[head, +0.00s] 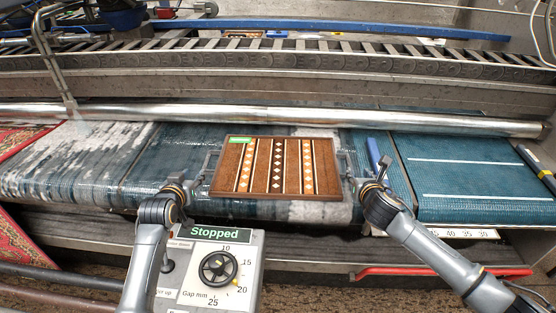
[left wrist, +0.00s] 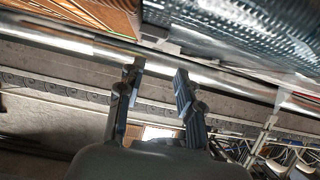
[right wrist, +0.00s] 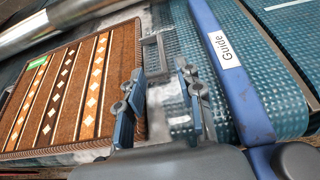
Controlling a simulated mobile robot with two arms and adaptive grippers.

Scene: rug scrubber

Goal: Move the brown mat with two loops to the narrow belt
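The brown mat (head: 291,168) with striped diamond rows and a green label lies flat on the wet wide belt. A grey loop sticks out at its left edge (head: 209,164) and another at its right edge (head: 347,164). My left gripper (head: 194,183) is beside the left loop; its fingers are apart and empty in the left wrist view (left wrist: 157,70). My right gripper (head: 376,172) is beside the right loop. In the right wrist view (right wrist: 160,73) its fingers are apart, with the loop (right wrist: 156,54) just ahead between the tips. The narrower teal belt (head: 470,178) with white lines is at right.
A blue bar labelled "Guide" (right wrist: 225,60) stands between the mat and the narrower belt. A metal roller (head: 270,115) crosses behind the mat. A control box reading "Stopped" (head: 220,265) stands in front. A red bar (head: 440,271) is at front right.

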